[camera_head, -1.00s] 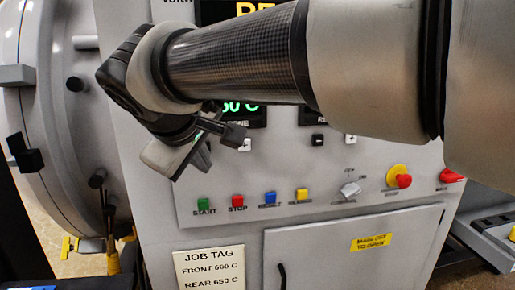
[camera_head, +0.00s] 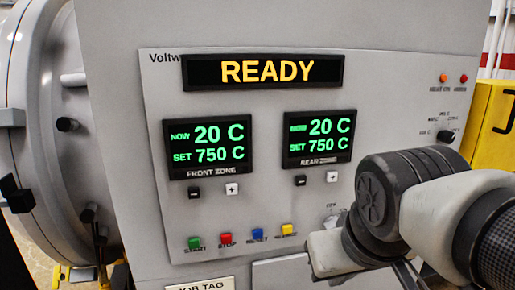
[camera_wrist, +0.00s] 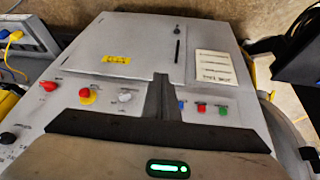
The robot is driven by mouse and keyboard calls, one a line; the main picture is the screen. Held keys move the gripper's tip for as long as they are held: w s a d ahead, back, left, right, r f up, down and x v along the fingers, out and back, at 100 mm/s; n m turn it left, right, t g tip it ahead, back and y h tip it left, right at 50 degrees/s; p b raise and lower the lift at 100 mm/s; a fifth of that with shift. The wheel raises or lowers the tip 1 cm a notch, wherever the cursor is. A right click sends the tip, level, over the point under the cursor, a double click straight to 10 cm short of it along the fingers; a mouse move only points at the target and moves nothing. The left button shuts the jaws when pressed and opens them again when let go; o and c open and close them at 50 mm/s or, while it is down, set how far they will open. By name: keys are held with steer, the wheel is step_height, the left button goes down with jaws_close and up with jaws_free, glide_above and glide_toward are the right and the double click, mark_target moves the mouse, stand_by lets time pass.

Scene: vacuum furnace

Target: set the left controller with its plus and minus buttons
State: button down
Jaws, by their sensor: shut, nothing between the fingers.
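The left controller (camera_head: 208,146), labelled front zone, shows NOW 20 C and SET 750 C in green in the head view. Below it are a black minus button (camera_head: 195,192) and a white plus button (camera_head: 232,188), both uncovered. The job tag (camera_head: 200,286) is cut off at the bottom of the head view; it also shows upside down in the wrist view (camera_wrist: 212,68), too small to read. My gripper (camera_wrist: 161,85) is shut and empty, in front of the lower panel. In the head view, my wrist is at the lower right, away from both left-controller buttons.
The right controller (camera_head: 319,138) reads 20 C and SET 750 C, with its own minus (camera_head: 300,180) and plus (camera_head: 333,177) buttons. A READY display (camera_head: 265,71) is above. Start (camera_head: 194,243), stop (camera_head: 227,239), blue (camera_head: 257,234) and yellow (camera_head: 288,229) buttons sit below.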

mark_target(194, 193)
steer(key=shift+s+d+f+m, duration=0.2)
steer(key=shift+s+d+m, duration=0.2)
steer(key=shift+s, duration=0.2)
steer(key=shift+s+d+f+m, duration=0.25)
steer(key=shift+s+m, duration=0.15)
steer(key=shift+s, duration=0.15)
steer(key=shift+w, duration=0.1)
stand_by(1.6)
steer(key=w+a+r+n+t+b, duration=0.1)
steer(key=w+a+n, duration=0.2)
steer(key=a, duration=0.5)
steer(key=w+a+r+n+t+b, duration=0.1)
steer(key=w+a+n, duration=0.3)
steer(key=a, duration=0.5)
steer(key=w+a+r+n+t+b, duration=0.1)
steer(key=w+a+n+b, duration=0.2)
steer(key=a, duration=0.6)
steer(key=w+n, duration=0.1)
steer(key=n, duration=0.1)
steer(key=shift+w+a+r+n+y, duration=0.15)
steer(key=shift+r+n+y, duration=0.05)
steer(key=shift+n+y, duration=0.1)
